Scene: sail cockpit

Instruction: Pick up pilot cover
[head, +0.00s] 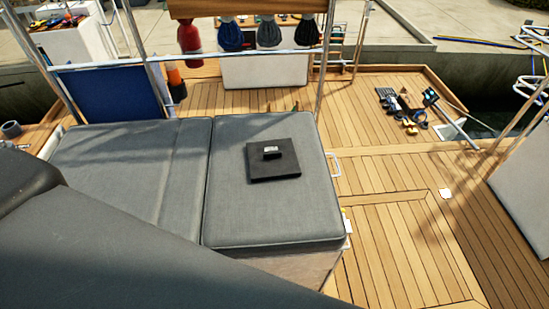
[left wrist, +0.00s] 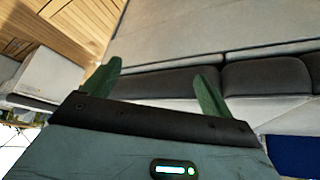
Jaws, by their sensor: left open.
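A flat black square piece (head: 260,173), which looks like the pilot cover, lies on the right grey seat cushion (head: 235,225) in the head view. A small raised block with a light label stands on its top. My left gripper (left wrist: 158,72) shows in the left wrist view with its two green fingers spread and nothing between them. The black piece is not visible in the left wrist view, and neither gripper shows in the head view.
A second grey cushion (head: 130,160) adjoins on the left. A dark padded shape (head: 110,255) fills the lower left. A metal rail (head: 230,55) crosses behind the cushions. Tools (head: 408,105) lie on the wooden deck at right. The deck (head: 400,235) right of the cushion is mostly clear.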

